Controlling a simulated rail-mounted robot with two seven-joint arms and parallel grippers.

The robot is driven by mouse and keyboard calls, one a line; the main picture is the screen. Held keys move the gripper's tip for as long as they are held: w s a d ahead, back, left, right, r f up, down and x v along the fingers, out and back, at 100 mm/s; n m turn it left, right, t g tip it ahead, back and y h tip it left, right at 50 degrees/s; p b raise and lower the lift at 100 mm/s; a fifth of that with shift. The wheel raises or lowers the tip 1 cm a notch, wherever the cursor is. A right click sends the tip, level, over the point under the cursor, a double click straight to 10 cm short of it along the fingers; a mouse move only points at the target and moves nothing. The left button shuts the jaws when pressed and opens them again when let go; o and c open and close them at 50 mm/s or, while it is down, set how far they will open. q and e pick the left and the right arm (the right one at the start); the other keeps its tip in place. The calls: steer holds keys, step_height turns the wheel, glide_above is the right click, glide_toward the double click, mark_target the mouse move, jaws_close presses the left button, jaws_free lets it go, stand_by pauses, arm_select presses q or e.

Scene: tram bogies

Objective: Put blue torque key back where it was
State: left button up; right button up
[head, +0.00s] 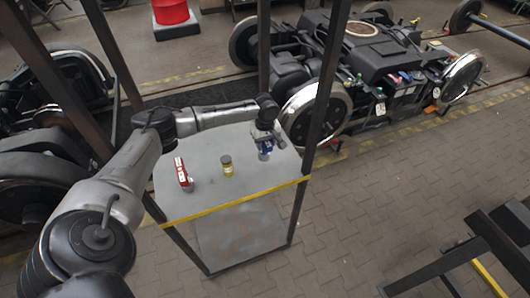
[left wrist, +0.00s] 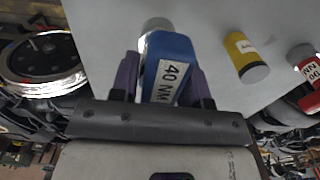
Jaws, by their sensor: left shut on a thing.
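The blue torque key (head: 265,150), labelled "40 NM", is at the right part of a grey shelf top (head: 205,197). My left gripper (head: 266,140) is over it. In the left wrist view the blue key (left wrist: 172,68) sits between the two purple fingers, which are shut on it. Its silver end points at the grey surface; I cannot tell whether it touches. My right gripper is not in view.
A yellow torque key (head: 227,167) and a red torque key (head: 182,174) stand on the shelf to the left. Dark upright posts (head: 325,85) frame the shelf. A tram bogie (head: 375,60) with several small items on it stands behind right.

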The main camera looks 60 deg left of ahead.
mark_target(265, 155)
arm_select(q)
steer(key=shift+f, duration=2.15)
steer(key=shift+f, duration=0.1)
steer(key=o, duration=1.2)
step_height(265, 155, up, 12)
steer(key=shift+r, duration=0.15)
